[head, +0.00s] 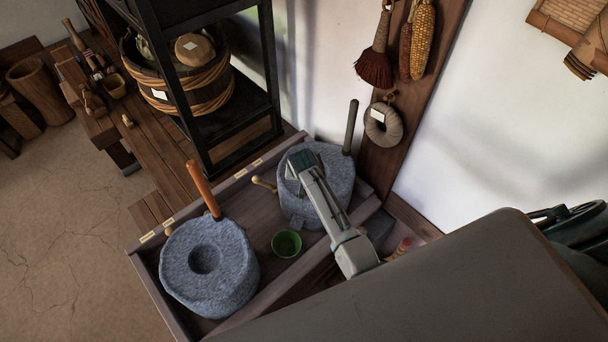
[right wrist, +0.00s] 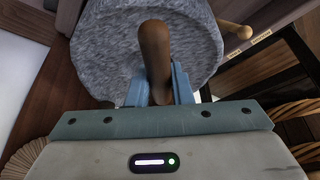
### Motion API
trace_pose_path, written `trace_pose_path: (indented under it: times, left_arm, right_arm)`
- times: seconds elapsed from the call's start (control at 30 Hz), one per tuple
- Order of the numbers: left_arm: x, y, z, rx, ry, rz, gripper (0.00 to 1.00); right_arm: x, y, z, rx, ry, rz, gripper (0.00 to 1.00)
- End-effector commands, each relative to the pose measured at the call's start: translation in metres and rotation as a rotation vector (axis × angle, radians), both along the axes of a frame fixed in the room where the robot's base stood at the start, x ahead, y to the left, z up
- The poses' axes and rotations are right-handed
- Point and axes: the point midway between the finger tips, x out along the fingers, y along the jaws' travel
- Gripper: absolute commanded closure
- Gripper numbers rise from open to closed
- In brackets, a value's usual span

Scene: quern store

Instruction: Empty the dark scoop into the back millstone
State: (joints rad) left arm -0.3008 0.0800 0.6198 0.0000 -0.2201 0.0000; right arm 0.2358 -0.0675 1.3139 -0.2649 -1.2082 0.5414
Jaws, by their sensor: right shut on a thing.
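The back millstone (head: 328,210) is a round grey stone in the wooden trough, with a dark upright handle (head: 350,127) at its far right. My right gripper (right wrist: 158,88) is over this stone and hides its middle in the head view. In the right wrist view the gripper is shut on a brown, round-ended piece of the dark scoop (right wrist: 154,45), in front of the grey stone (right wrist: 95,45). The scoop's bowl and any contents cannot be made out. My left gripper is not in view.
A front millstone (head: 235,265) with an orange-brown handle (head: 203,188) stands at the trough's left. A green bowl (head: 286,243) sits between the stones. A small pale wooden piece (head: 263,183) is left of the back stone. A black shelf rack (head: 210,160) stands behind, a wall right.

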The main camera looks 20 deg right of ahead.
Motion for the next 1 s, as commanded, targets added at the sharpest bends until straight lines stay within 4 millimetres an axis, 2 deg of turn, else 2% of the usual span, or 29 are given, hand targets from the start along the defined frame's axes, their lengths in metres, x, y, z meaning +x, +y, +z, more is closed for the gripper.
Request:
trace_pose_path:
  times: [0.1,0.93,1.0]
  left_arm:
    - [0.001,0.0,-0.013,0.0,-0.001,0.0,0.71]
    - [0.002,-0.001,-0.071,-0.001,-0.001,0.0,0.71]
    - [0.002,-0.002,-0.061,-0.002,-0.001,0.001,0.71]
  right_arm:
    - [0.0,0.0,-0.012,0.0,-0.001,0.0,1.0]
    - [0.001,0.0,-0.066,0.0,-0.001,0.001,1.0]
    - [0.002,-0.004,-0.053,0.06,0.016,0.001,1.0]
